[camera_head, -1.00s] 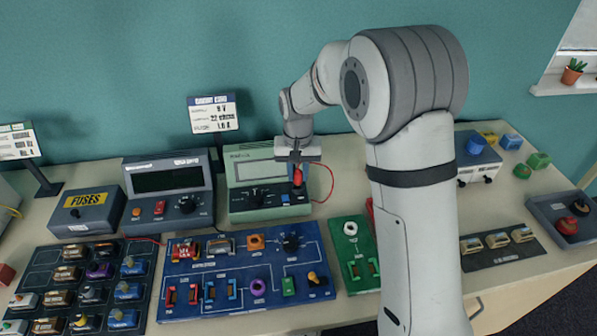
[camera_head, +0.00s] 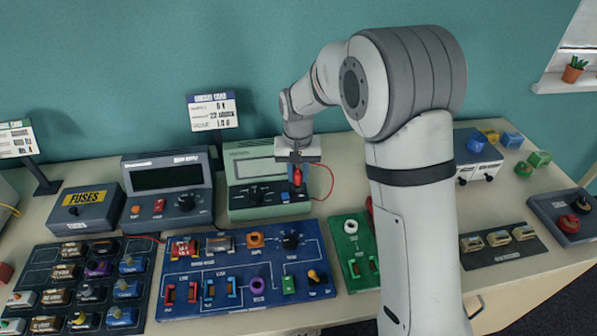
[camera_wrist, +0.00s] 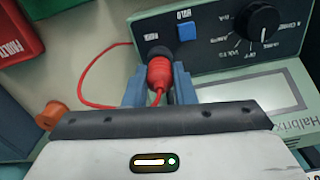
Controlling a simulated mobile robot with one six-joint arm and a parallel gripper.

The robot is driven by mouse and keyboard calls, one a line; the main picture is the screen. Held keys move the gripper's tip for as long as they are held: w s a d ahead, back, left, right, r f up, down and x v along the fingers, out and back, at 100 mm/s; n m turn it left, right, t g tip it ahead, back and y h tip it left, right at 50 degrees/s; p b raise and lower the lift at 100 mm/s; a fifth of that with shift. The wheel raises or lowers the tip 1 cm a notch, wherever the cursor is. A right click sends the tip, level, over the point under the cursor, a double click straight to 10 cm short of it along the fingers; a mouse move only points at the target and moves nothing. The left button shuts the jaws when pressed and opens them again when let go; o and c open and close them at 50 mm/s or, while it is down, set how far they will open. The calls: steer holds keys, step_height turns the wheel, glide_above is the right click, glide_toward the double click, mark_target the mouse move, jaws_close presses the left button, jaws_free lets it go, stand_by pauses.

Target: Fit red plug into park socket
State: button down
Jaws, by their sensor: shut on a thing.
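The red plug (camera_wrist: 160,72) is between the two blue-grey fingers of my gripper (camera_wrist: 157,88), which is shut on it. Its red cable loops to the left in the wrist view. The plug's front end is at the dark round park socket (camera_wrist: 156,50) on the green meter (camera_wrist: 225,65), beside the blue hold button (camera_wrist: 186,32). The plug covers part of the socket, and I cannot tell how deep it sits. In the head view, my gripper (camera_head: 298,172) points down at the right side of the green meter (camera_head: 237,180), with the red plug (camera_head: 297,177) below it.
A dark grey power unit (camera_head: 165,178) stands left of the meter. A blue board (camera_head: 190,285) with several parts lies in front, with a green board (camera_head: 352,235) to its right. A card stand (camera_head: 213,110) is behind.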

steer(key=shift+f, duration=0.4)
steer(key=c, duration=0.6)
jaws_free()
steer(key=shift+c, duration=0.2)
steer(key=shift+r+p, duration=2.35)
steer(key=shift+r, duration=1.7)
